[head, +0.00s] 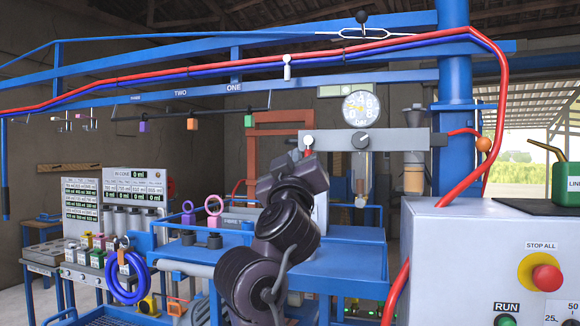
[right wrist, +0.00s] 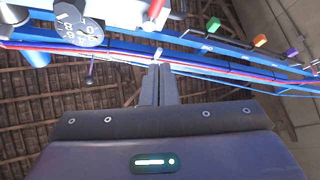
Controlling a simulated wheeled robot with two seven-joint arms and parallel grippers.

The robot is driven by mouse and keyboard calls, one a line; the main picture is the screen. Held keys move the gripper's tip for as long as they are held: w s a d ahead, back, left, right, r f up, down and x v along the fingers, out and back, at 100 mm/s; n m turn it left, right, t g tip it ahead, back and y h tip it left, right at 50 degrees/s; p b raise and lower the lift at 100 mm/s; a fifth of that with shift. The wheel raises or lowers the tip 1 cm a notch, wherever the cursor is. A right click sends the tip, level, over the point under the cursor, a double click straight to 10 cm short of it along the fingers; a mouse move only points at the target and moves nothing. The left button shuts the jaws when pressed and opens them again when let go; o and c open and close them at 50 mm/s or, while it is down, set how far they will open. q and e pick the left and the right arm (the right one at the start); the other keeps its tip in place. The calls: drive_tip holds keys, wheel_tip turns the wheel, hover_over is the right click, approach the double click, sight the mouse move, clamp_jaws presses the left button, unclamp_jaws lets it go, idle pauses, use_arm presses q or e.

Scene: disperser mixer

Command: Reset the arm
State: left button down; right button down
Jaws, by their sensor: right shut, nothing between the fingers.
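My right arm rises in the middle of the head view, its dark links bent upward. My right gripper (head: 307,158) is at its top, just in front of the grey panel with the dial knob, partly merged with dark parts behind. In the right wrist view the two fingers of this gripper (right wrist: 162,68) lie together, pointing up the picture, with nothing between them. Whether the fingertips touch the panel cannot be told. My left gripper is not in view.
A blue frame with red and blue hoses (head: 250,72) crosses above. A grey control box (head: 470,260) with a red stop button (head: 546,278) stands at right. Blue shelves (head: 345,262) lie behind my arm.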

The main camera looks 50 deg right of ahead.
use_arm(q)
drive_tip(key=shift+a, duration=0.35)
use_arm(e)
drive_tip(key=shift+s+a, duration=0.1)
drive_tip(key=shift+a, duration=0.1)
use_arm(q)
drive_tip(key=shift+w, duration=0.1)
use_arm(e)
drive_tip(key=shift+a, duration=0.1)
